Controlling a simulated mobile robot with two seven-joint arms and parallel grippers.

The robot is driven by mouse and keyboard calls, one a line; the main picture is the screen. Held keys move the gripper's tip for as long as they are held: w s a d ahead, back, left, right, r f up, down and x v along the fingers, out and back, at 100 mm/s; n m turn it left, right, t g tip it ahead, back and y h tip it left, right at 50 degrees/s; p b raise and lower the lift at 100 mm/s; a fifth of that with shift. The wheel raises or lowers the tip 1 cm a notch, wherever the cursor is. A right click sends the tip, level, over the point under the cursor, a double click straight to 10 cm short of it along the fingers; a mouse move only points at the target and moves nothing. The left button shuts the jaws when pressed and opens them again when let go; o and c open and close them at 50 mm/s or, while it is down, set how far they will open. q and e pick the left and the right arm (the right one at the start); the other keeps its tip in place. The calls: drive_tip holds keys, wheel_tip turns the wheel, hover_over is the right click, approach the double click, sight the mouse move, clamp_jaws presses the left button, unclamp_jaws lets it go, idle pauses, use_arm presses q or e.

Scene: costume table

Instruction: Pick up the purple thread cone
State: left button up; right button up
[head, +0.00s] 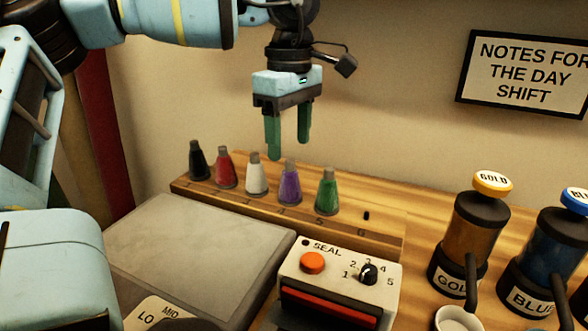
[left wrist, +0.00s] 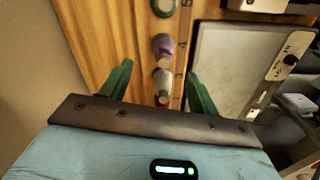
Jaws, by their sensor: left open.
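The purple thread cone (head: 289,184) stands upright in a row on a wooden rack (head: 345,232), between the white cone (head: 256,177) and the green cone (head: 327,194). My left gripper (head: 288,147) points down, open and empty, above the row near the white and purple cones. In the left wrist view the purple cone (left wrist: 163,46) lies just beyond the open fingers (left wrist: 158,72), and the white cone (left wrist: 162,80) shows between them. The fingers touch no cone. My right gripper is not in view.
Red (head: 225,170) and black (head: 197,162) cones stand at the rack's left end. A grey plate (head: 190,245) and a sealing box (head: 340,278) with an orange button are in front. Gold (head: 478,225) and blue (head: 553,250) dispensers stand right. A sign (head: 527,75) hangs on the wall.

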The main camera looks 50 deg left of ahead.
sight(290, 170)
use_arm(q)
drive_tip(key=shift+s+f, duration=0.1)
drive_tip(key=shift+f, duration=0.4)
drive_tip(key=shift+f+b, duration=0.3)
drive_tip(key=shift+f, duration=0.55)
drive_tip(key=shift+d+f, duration=0.1)
drive_tip(key=shift+f, duration=0.2)
wheel_tip(290, 170, down, 4)
drive_tip(key=shift+d+f+b, duration=0.15)
drive_tip(key=shift+b, duration=0.5)
drive_tip(key=shift+f, duration=0.1)
drive_tip(key=c, duration=0.9)
drive_tip(key=shift+c, duration=0.8)
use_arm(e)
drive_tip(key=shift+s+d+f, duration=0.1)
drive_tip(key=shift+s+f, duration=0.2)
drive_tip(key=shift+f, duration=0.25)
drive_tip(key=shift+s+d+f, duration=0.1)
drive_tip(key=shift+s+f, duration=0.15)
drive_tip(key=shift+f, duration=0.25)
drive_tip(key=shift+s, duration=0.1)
